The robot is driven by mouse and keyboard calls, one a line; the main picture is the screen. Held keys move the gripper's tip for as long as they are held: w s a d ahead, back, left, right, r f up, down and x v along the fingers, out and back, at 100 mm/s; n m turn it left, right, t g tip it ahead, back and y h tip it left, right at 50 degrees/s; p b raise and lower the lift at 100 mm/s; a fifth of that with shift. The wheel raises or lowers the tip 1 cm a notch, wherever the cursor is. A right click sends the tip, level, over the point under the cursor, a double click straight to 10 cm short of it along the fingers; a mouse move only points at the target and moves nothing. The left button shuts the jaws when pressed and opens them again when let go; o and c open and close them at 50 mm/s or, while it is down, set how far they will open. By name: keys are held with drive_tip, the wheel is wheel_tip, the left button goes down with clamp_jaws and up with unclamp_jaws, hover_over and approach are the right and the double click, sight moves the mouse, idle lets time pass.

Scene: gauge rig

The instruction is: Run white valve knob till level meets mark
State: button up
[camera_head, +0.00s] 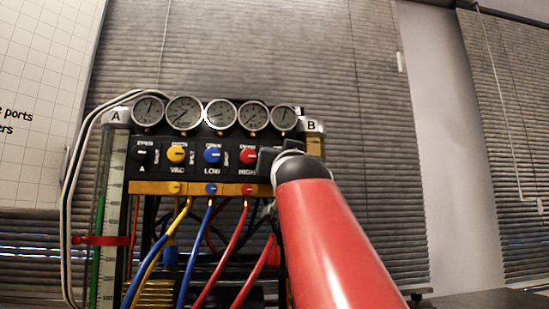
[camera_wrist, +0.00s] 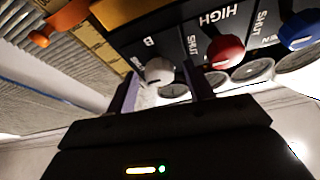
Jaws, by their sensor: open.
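The white valve knob (camera_wrist: 159,72) shows in the wrist view on the dark panel, beside the red knob. My gripper (camera_wrist: 160,82) is open, with one finger on each side of the white knob; whether they touch it I cannot tell. Tube B (camera_head: 316,146) is mostly hidden by my red arm.
Yellow (camera_head: 176,154), blue (camera_head: 212,155) and red (camera_head: 247,155) knobs sit in a row left of my gripper. Several round gauges (camera_head: 185,112) line the top. Coloured hoses (camera_head: 235,250) hang below the orange manifold bar (camera_head: 150,187). Free room lies right of the rig.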

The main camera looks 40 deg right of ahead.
drive_tip(key=shift+c, duration=0.2)
drive_tip(key=c, duration=0.9)
drive_tip(key=shift+a+r+n+p, duration=0.1)
drive_tip(key=shift+r+n+p, duration=0.05)
drive_tip(key=shift+n+p, duration=0.45)
drive_tip(key=n+y+p, duration=0.2)
drive_tip(key=n+y, duration=0.1)
drive_tip(key=n, duration=0.4)
drive_tip(key=n+y+p, duration=0.2)
drive_tip(key=n+y, duration=0.1)
drive_tip(key=n, duration=0.4)
drive_tip(key=n+g+y+p, duration=0.1)
drive_tip(key=n+y, duration=0.2)
drive_tip(key=n, duration=0.5)
drive_tip(key=shift+d+y+p, duration=0.3)
drive_tip(key=shift+y+p, duration=0.1)
